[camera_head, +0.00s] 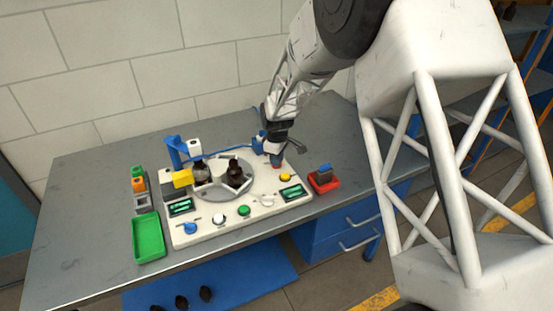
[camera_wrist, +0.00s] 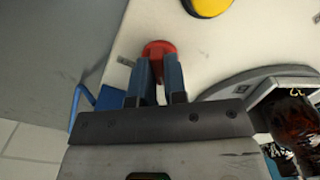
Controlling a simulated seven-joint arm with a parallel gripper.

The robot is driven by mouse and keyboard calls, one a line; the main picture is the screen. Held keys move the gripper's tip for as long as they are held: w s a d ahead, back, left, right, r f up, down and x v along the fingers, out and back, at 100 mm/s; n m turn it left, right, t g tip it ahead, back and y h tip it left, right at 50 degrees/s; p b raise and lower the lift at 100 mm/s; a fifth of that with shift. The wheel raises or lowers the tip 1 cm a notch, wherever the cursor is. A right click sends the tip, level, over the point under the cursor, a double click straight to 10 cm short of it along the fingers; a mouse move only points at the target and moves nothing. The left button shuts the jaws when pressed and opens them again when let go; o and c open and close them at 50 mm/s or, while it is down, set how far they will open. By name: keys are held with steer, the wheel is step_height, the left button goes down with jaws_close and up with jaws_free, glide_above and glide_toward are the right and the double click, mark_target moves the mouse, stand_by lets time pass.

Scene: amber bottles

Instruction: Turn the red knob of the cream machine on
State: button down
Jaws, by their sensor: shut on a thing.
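The cream machine (camera_head: 210,232) stands on the grey table, with a round grey turntable in its middle. Its red knob (camera_wrist: 158,48) shows between my fingertips in the wrist view; in the head view only a bit of red (camera_head: 276,165) shows under my gripper. My gripper (camera_head: 277,158) reaches down at the machine's back right corner. In the wrist view its two blue-grey fingers (camera_wrist: 158,75) are shut on the red knob, one on each side. The fingers hide part of the knob, and I cannot tell which way it is turned.
Amber bottles (camera_head: 235,175) stand on the turntable, left of my gripper. A yellow button (camera_head: 285,177) lies close in front of it. A green tray (camera_head: 148,238) is at the left.

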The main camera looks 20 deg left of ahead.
steer(key=shift+n, duration=0.5)
steer(key=c, duration=1.2)
jaws_free()
steer(key=shift+o, duration=0.2)
steer(key=shift+r, duration=0.1)
steer(key=shift+r, duration=3.85)
